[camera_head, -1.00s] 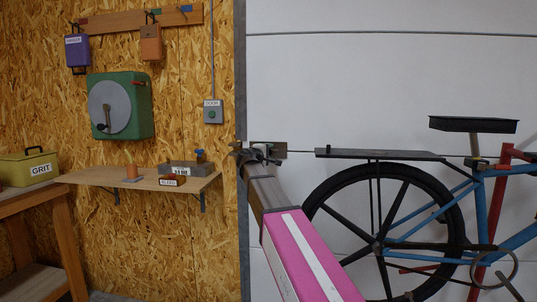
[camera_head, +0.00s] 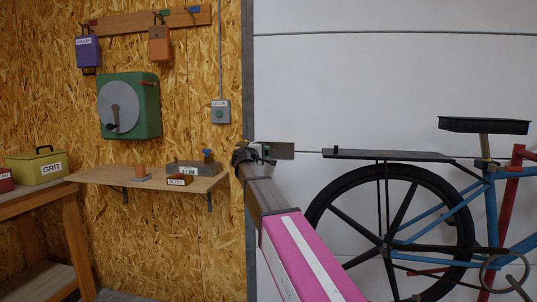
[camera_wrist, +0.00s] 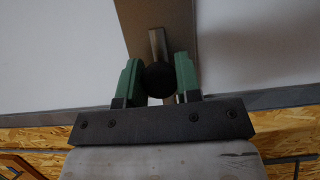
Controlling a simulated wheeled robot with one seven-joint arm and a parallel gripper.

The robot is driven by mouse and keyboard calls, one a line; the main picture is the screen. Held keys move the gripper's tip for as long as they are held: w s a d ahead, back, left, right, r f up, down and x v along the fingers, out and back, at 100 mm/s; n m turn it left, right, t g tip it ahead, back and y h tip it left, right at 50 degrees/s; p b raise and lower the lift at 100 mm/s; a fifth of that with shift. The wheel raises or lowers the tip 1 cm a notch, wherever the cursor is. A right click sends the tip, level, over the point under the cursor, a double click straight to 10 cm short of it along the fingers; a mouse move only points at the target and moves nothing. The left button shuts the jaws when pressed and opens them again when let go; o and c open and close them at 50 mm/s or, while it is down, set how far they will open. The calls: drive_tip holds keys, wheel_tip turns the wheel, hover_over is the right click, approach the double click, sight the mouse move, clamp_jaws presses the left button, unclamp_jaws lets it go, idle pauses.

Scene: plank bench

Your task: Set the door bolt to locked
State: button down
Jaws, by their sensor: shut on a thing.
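The door bolt's metal plate (camera_head: 282,150) is on the white door near its left edge in the head view. My gripper (camera_head: 253,153) is at the plate's left side, over the door's edge, and hides much of the bolt. In the wrist view, my gripper's green fingers (camera_wrist: 158,80) are shut on the bolt's dark round knob (camera_wrist: 158,78), one on each side. A metal rod (camera_wrist: 157,42) shows behind the knob, on the brownish plate (camera_wrist: 160,14). The bolt's far end and any keeper are hidden in the head view.
A blue bicycle (camera_head: 490,215) stands before the door at right, its dark rack (camera_head: 390,155) close to the bolt plate. A shelf (camera_head: 150,180) with small boxes is on the wooden wall at left. A grey door switch box (camera_head: 220,112) hangs above.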

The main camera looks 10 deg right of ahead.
drive_tip(key=shift+w+a, duration=0.1)
drive_tip(key=shift+a, duration=0.1)
drive_tip(key=c, duration=0.8)
unclamp_jaws()
drive_tip(key=v, duration=1.1)
